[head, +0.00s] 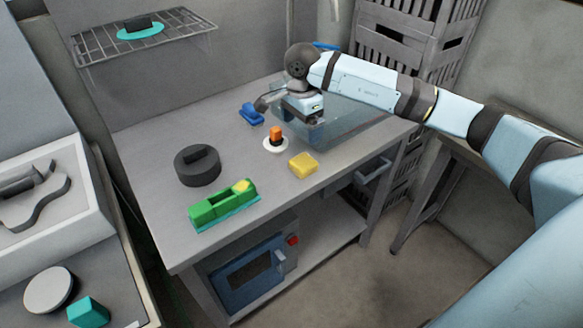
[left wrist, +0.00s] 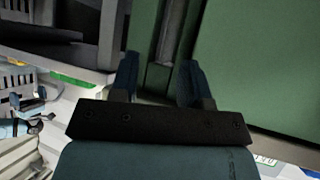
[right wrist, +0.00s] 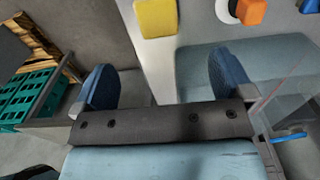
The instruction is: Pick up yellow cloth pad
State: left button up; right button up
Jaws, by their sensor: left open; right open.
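The yellow cloth pad (head: 303,165) lies flat on the grey workbench (head: 240,150) near its front edge. It also shows at the top of the right wrist view (right wrist: 157,17), beyond the fingertips. My right gripper (head: 268,102) is over the back of the bench, behind the pad and apart from it. In the right wrist view its fingers (right wrist: 165,78) are spread with nothing between them. My left gripper (left wrist: 158,76) is open and empty in front of a green surface in the left wrist view. It does not show in the head view.
An orange block on a white disc (head: 276,137) stands just behind the pad. A clear bin (head: 350,130) is at the back right under my right arm. A green holder (head: 222,207), a dark reel (head: 198,165) and a blue item (head: 251,114) also sit on the bench.

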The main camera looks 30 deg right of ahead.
send_over(303, 161)
jog(key=f, duration=0.7)
jog(key=shift+w+a+f, duration=0.1)
jog(key=shift+a+f, duration=0.15)
jog(key=shift+f, duration=0.1)
jog(key=shift+d+f+p, duration=0.15)
jog(key=shift+f+p, duration=0.1)
jog(key=shift+f, duration=1.05)
jog(key=shift+d+f+p, duration=0.15)
jog(key=shift+f+p, duration=0.1)
jog(key=shift+f, duration=1.05)
jog(key=c, duration=1)
